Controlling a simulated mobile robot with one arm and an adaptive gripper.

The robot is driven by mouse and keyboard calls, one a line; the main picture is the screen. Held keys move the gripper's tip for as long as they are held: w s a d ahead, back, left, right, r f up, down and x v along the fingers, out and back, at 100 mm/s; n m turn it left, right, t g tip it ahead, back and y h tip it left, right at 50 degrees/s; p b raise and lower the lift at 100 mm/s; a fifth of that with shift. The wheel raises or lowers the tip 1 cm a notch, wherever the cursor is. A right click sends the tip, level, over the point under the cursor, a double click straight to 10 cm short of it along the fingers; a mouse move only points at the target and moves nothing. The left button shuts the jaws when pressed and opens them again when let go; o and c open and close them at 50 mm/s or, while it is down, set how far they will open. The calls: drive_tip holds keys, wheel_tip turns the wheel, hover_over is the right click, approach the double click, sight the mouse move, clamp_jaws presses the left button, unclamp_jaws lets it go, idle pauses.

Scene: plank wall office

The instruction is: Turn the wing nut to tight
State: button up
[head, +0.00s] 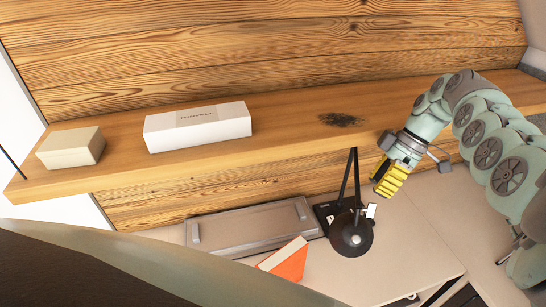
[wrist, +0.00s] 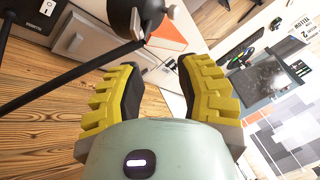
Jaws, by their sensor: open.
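A black desk lamp (head: 351,238) stands on the desk, its thin arm rising toward the shelf edge. A small pale piece (head: 371,210) shows beside the lamp head. In the wrist view the lamp (wrist: 122,14) is at the top, with a small grey metal piece (wrist: 170,12) at its side. I cannot tell for sure whether this piece is the wing nut. My gripper (head: 386,184), with yellow ridged fingers, is above and right of the lamp. In the wrist view my gripper (wrist: 158,76) is open, with nothing between its fingers.
A wooden shelf (head: 285,120) runs above the desk, bearing a white box (head: 198,130) and a beige box (head: 72,148). A grey tray-like case (head: 250,229) and an orange-and-white item (head: 287,262) lie left of the lamp. The desk (head: 400,255) is clear right of it.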

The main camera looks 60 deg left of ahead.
drive_tip(key=shift+r, duration=1.5)
drive_tip(key=shift+o, duration=1.1)
drive_tip(key=s+a+r+t+p, duration=0.2)
drive_tip(key=s+a+r+p, duration=0.15)
drive_tip(key=p, duration=0.35)
drive_tip(key=t, duration=0.4)
hover_over(372, 207)
drive_tip(key=shift+n+h, duration=0.3)
drive_tip(key=shift+n, duration=0.1)
wheel_tip(372, 207, down, 8)
drive_tip(key=shift+r+p, duration=0.1)
drive_tip(key=shift+p, duration=0.3)
drive_tip(key=shift+s+f, duration=0.15)
drive_tip(key=shift+f, duration=3.35)
